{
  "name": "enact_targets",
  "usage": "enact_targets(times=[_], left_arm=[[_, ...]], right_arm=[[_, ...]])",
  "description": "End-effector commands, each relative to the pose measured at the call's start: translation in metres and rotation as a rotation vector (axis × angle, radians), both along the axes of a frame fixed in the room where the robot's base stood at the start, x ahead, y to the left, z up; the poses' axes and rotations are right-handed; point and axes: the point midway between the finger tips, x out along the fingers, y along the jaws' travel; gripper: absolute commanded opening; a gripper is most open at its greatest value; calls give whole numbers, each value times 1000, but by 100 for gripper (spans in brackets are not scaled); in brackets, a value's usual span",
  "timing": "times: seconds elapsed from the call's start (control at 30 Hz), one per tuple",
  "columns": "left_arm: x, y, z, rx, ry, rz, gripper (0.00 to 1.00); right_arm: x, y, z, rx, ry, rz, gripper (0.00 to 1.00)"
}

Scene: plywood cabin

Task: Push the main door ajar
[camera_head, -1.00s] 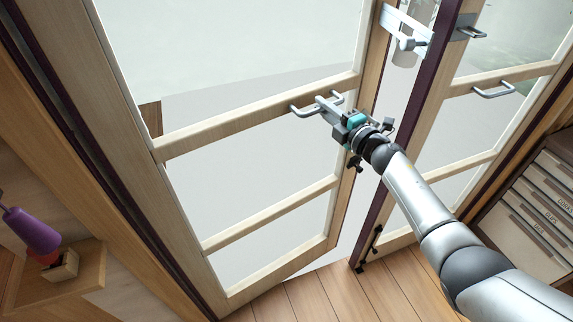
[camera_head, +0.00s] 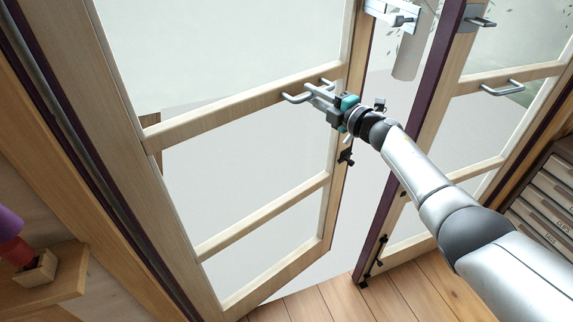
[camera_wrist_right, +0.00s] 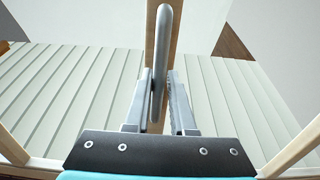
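The main door (camera_head: 180,125), a light wooden leaf with glass panes, fills the left and middle of the head view. It stands ajar, with a clear gap between its free edge and the other leaf (camera_head: 425,135). My right gripper (camera_head: 312,92) is at the door's metal handle (camera_head: 292,98). In the right wrist view the handle (camera_wrist_right: 159,60) runs between the two fingers (camera_wrist_right: 159,95), which are close on both sides and look shut on it. My left gripper is not in view.
The other leaf has its own handle (camera_head: 502,88). Labelled drawers (camera_head: 548,195) stand at the right. A small wooden shelf (camera_head: 45,297) with a purple item is at the lower left. Plank floor (camera_head: 330,300) shows at the bottom.

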Motion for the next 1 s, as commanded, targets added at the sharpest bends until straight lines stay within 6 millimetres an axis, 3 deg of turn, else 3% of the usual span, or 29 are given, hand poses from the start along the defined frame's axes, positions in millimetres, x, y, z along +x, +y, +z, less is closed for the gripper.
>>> enact_targets(times=[0.03, 0.27, 0.53, 1.0], left_arm=[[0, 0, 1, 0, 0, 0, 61], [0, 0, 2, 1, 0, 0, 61], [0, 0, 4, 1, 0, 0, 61], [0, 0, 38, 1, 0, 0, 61]], right_arm=[[-1, 2, -1, 0, 2, 4, 27], [0, -2, 1, -1, 1, -4, 52], [0, -4, 1, -1, 1, -8, 52], [-29, -27, 3, 0, 1, -9, 52]])
